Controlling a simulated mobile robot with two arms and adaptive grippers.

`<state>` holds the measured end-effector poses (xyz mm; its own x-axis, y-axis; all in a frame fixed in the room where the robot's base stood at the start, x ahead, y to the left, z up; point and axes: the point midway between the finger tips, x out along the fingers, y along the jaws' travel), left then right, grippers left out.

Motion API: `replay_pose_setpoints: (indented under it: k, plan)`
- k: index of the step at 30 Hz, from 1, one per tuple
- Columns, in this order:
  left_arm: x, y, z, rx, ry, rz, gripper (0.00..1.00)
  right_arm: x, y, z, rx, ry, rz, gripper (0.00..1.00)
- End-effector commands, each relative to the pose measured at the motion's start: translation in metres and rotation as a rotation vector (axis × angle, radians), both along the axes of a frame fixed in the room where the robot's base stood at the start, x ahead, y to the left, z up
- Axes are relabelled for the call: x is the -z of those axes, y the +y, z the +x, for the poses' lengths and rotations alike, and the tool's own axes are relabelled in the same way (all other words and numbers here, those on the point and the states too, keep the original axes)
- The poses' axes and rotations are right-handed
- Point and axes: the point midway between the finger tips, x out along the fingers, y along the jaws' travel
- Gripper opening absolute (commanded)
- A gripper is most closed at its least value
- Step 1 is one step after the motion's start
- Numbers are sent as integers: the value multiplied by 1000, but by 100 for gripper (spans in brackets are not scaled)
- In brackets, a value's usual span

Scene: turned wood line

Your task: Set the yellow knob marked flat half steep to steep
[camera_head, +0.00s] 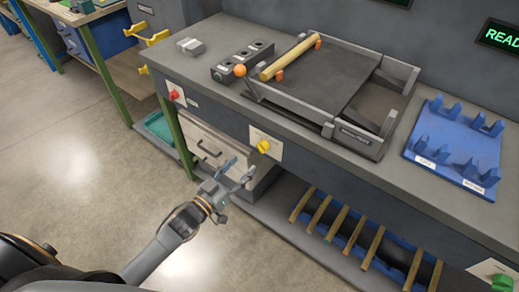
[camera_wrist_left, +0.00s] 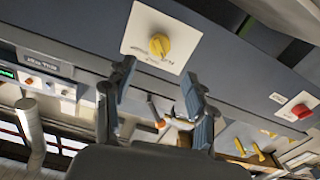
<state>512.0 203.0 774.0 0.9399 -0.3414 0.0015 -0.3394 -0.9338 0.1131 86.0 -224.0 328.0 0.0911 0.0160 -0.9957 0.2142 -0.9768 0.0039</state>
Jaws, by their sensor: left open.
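The yellow knob (camera_head: 263,146) sits on a pale plate (camera_head: 272,141) on the front face of the bench, below the tray-like fixture. In the left wrist view the knob (camera_wrist_left: 159,45) shows on its white plate (camera_wrist_left: 184,38), above and between my fingers. Lettering around it is too small and tilted to read. My left gripper (camera_head: 238,177) is open and empty, in front of the bench, lower and left of the knob in the head view, apart from it. It also shows in the wrist view (camera_wrist_left: 160,100). My right gripper is not in view.
A red knob (camera_head: 173,95) is on the same front face to the left. A green knob (camera_head: 501,282) is at the lower right. Drawers (camera_head: 208,148) stand under the bench. A blue rack (camera_head: 455,142) and a wooden rod (camera_head: 291,57) are on top. The floor in front is clear.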

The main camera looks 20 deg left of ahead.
Motion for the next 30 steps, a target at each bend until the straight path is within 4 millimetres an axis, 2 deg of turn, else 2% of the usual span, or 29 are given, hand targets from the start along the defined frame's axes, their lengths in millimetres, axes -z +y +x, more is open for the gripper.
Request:
replay_pose_setpoints:
  k: [1,6,12,18,26,30]
  plan:
    - [-3,-5,12,0,-5,-1,56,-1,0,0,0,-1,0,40]
    - [-1,-16,45,0,-2,-1,56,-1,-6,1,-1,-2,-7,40]
    - [0,-26,73,0,0,1,56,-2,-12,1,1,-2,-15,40]
    - [0,-31,84,0,1,0,56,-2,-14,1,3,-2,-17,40]
    - [0,-31,84,0,1,0,56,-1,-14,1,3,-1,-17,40]
    - [0,-31,84,0,1,0,29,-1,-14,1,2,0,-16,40]
